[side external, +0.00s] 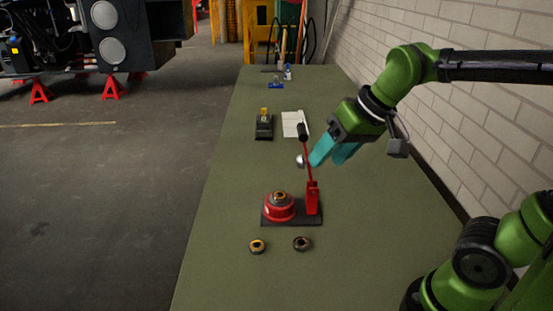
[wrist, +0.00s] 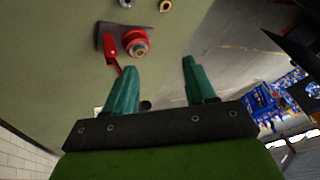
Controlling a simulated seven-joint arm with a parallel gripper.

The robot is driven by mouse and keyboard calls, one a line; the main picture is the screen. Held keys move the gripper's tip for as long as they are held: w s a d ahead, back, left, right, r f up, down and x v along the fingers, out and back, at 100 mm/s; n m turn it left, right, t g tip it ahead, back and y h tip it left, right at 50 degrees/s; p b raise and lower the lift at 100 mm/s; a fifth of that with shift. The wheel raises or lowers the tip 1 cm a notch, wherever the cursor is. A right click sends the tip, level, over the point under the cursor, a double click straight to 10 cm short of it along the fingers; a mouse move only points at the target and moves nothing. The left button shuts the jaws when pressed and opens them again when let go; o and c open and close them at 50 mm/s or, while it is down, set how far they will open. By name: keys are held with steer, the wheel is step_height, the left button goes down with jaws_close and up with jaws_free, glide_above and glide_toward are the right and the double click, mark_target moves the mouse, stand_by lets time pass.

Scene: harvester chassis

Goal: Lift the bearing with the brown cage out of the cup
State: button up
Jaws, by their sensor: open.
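The red cup (side external: 279,213) stands on a dark base plate. A bearing (side external: 280,196) with an orange-brown ring sits in its top; its exact cage colour is hard to tell. In the wrist view, the cup (wrist: 131,38) and the bearing (wrist: 139,49) show beyond my fingers, towards the upper left. My gripper (side external: 329,159) has teal fingers, spread apart and empty. It is above the table, behind and to the right of the cup, near the red lever. The wrist view also shows the open fingers (wrist: 160,66) with nothing between them.
A red lever (side external: 308,165) with a black handle rises from the plate beside the cup, close to my fingers. Two loose bearings, one yellowish (side external: 257,246) and one dark (side external: 302,243), lie in front. A black device (side external: 264,128) and paper (side external: 290,124) lie farther back.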

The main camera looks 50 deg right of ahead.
steer(key=w+f+n+g, duration=0.1)
steer(key=w+g, duration=0.1)
steer(key=w, duration=0.7)
steer(key=n+g+h, duration=0.2)
steer(key=g, duration=0.4)
glide_above(283, 197)
steer(key=w, duration=0.2)
steer(key=x, duration=0.4)
steer(key=w+x, duration=0.1)
steer(key=x, duration=0.4)
steer(key=w+x, duration=0.1)
steer(key=x, duration=0.4)
steer(key=shift+w+a+f, duration=0.15)
steer(key=shift+w+f, duration=0.05)
steer(key=shift+s+f+g, duration=0.1)
steer(key=shift+f+g, duration=0.2)
steer(key=shift+f, duration=0.95)
